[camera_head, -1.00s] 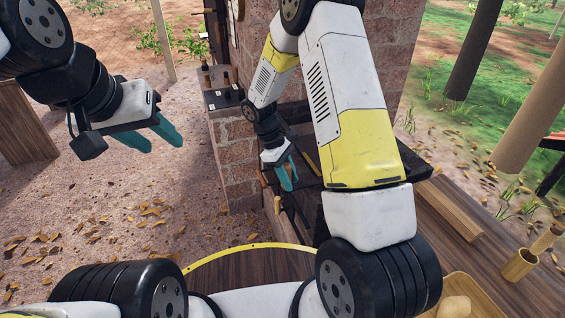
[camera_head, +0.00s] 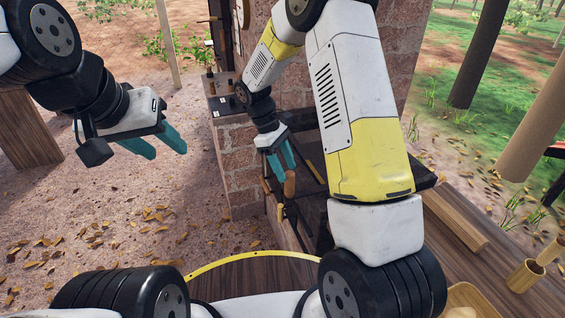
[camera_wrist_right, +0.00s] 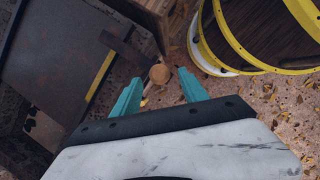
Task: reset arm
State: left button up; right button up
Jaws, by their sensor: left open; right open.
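My left gripper (camera_head: 162,148) hangs at the left in the head view, over the leaf-strewn ground. Its teal fingers are apart and nothing is between them. My right gripper (camera_head: 282,166) is near the dark bench beside the brick pillar, fingers pointing down and apart. In the right wrist view its two teal fingers (camera_wrist_right: 162,95) are spread. A wooden handle end (camera_wrist_right: 160,74) shows beyond the fingertips; in the head view a brown handle (camera_head: 290,184) is close beside the right fingers. I cannot tell if they touch.
A brick pillar (camera_head: 238,165) stands left of the right arm. A dark machine bed (camera_head: 318,160) lies behind that arm. A wooden bench (camera_head: 465,235) at the right holds a wooden cup (camera_head: 525,275) and part of a tray (camera_head: 470,296). Open ground lies below the left gripper.

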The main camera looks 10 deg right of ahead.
jog(key=shift+a+r, duration=0.1)
jog(key=shift+r, duration=0.15)
jog(key=shift+r, duration=0.1)
jog(key=shift+m+t+y, duration=0.6)
jog(key=shift+m, duration=0.2)
jog(key=r, duration=0.2)
jog(key=s+r, duration=0.1)
jog(key=r, duration=0.1)
jog(key=d+r, duration=0.1)
jog(key=r, duration=0.1)
jog(key=shift+s+d, duration=0.1)
jog(key=shift+s, duration=0.2)
jog(key=s+d+r+m+t+y, duration=0.1)
jog(key=s+r+m+t+y, duration=0.1)
jog(key=s+r, duration=0.6)
jog(key=s+d+r+m+t+y, duration=0.1)
jog(key=s+r+m+t+y, duration=0.1)
jog(key=s+r+m+t, duration=0.3)
jog(key=shift+s+d+r+m+t+y, duration=0.35)
jog(key=shift+s+r+m, duration=0.65)
jog(key=shift+s+r, duration=1.55)
jog(key=shift+s+f, duration=0.5)
jog(key=shift+f, duration=0.05)
